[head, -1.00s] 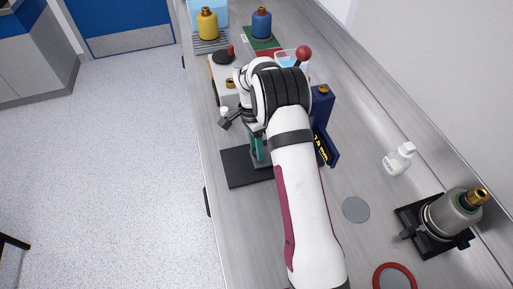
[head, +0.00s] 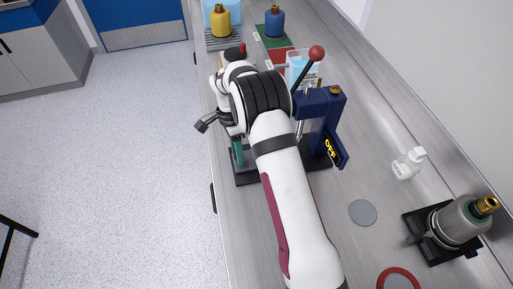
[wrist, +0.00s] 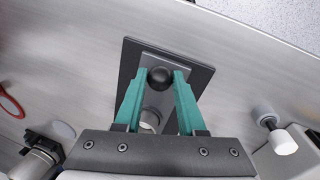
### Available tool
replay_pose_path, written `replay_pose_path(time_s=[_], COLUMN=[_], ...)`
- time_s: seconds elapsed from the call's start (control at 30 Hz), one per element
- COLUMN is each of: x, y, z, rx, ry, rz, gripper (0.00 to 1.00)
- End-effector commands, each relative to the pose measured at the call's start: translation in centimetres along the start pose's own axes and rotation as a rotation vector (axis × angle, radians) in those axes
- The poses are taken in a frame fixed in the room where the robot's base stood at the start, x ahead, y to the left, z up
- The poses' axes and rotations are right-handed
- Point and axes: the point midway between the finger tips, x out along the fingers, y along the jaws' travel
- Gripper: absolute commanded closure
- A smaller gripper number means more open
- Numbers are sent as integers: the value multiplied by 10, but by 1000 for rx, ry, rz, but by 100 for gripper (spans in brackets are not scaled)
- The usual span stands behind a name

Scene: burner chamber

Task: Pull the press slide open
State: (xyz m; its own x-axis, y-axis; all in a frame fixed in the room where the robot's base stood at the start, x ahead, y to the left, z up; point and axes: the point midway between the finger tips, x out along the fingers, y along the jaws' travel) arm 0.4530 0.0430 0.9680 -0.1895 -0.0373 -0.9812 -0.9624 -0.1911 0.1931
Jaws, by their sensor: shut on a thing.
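The press (head: 322,104) is dark blue with a red-knobbed lever, and stands on a black base (head: 250,179) on the bench. My gripper (wrist: 159,75) points down over the front, left part of that base. Its teal fingers (head: 237,151) are shut on the slide's round black knob (wrist: 160,77). In the wrist view the knob sits on a grey slide plate (wrist: 188,77) above the black base. In the head view my arm hides the knob and most of the slide. Yellow letters, seemingly OPE, show on the press's side display (head: 331,149).
A grey vessel (head: 459,222) stands in a black holder at the lower right. A yellow bottle (head: 220,21) and a blue bottle (head: 275,21) stand at the back. The bench's left edge is close to my gripper.

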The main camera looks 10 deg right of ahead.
Motion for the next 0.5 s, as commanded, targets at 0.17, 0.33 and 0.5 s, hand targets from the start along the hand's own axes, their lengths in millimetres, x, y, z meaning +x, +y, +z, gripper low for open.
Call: replay_pose_path(time_s=[0.17, 0.33, 0.5], x=[-1, -1, -1], y=[-3, -3, -3], z=[17, 18, 18], rx=[-1, 0, 0], ry=[0, 0, 0], rz=[-2, -1, -1], gripper=[100, 100, 52])
